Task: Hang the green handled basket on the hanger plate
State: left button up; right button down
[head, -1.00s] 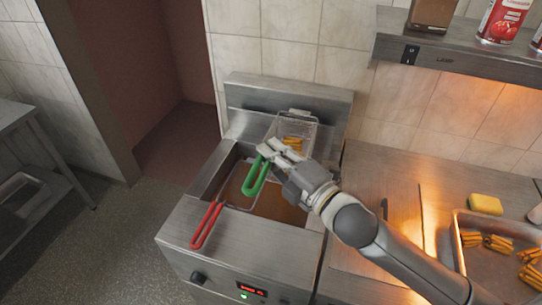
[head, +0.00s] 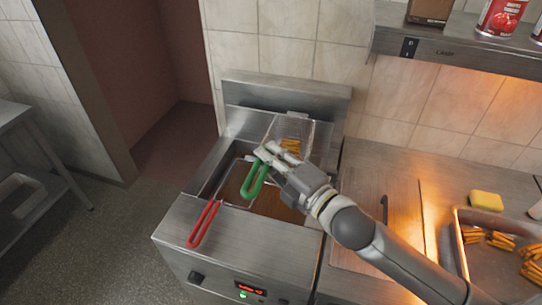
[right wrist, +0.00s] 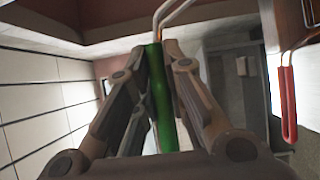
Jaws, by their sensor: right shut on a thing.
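The green handle (head: 254,181) belongs to a wire basket (head: 288,132) with fries in it, at the back of the fryer. My right gripper (head: 266,157) is shut on the green handle. In the right wrist view the handle (right wrist: 158,95) stands between the two fingers. The hanger plate (head: 288,96) is the upright metal panel behind the fryer. The basket's back end is close to it; I cannot tell whether it is hooked on. My left gripper is not in view.
A red handle (head: 203,223) of a second basket lies over the fryer's front edge, left of the green one. Dark oil (head: 232,184) fills the well below. To the right are a yellow sponge (head: 486,201) and a tray (head: 482,270) of fries. A shelf (head: 460,55) hangs above.

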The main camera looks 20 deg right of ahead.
jog(key=shift+f+b, duration=0.4)
jog(key=shift+f, duration=0.05)
jog(key=c, duration=1.4)
grip_release()
jog(key=shift+f, duration=0.15)
jog(key=shift+v, duration=6.05)
